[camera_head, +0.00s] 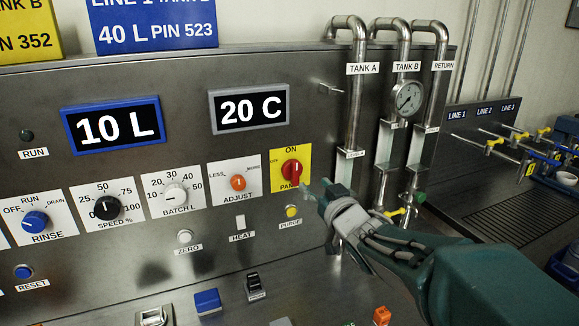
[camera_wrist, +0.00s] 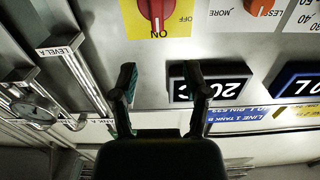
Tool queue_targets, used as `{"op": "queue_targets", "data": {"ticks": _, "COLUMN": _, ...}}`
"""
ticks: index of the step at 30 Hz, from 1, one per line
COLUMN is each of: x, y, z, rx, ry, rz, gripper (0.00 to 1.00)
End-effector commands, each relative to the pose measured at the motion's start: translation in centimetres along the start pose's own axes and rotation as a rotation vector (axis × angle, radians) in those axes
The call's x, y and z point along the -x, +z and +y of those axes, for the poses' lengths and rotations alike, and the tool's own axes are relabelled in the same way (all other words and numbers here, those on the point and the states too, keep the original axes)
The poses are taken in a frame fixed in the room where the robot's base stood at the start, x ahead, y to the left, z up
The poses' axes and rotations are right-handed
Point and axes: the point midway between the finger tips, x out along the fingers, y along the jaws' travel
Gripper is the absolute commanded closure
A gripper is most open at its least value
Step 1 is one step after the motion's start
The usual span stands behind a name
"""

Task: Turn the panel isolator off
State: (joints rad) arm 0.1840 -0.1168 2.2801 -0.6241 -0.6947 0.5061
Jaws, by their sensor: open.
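The panel isolator is a red rotary knob (camera_head: 291,172) on a yellow plate (camera_head: 302,153) marked ON at the top and OFF at the left. Its grip stands roughly upright, toward ON. In the wrist view, which is upside down, the red knob (camera_wrist: 157,10) is cut by the top edge, with ON printed beside it. My gripper (camera_head: 324,190) is just right of the yellow plate in the head view, in front of the panel. In the wrist view my gripper (camera_wrist: 161,76) has its two fingers apart with nothing between them, not touching the knob.
The orange ADJUST knob (camera_head: 238,183) is left of the plate, and the yellow PURGE button (camera_head: 292,211) is below it. The 20 C display (camera_head: 249,108) is above left. Vertical pipes (camera_head: 355,100) and a gauge (camera_head: 408,97) stand right, close to my gripper.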

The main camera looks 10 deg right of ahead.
Motion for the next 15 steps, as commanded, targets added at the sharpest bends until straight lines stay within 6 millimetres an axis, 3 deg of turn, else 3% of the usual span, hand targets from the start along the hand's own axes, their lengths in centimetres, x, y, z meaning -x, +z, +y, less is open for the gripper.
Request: {"op": "queue_targets", "data": {"ticks": 15, "x": -8.5, "y": 0.1, "z": 0.1, "rx": 0.000, "ry": 0.001, "rz": -0.002, "gripper": 0.40}}
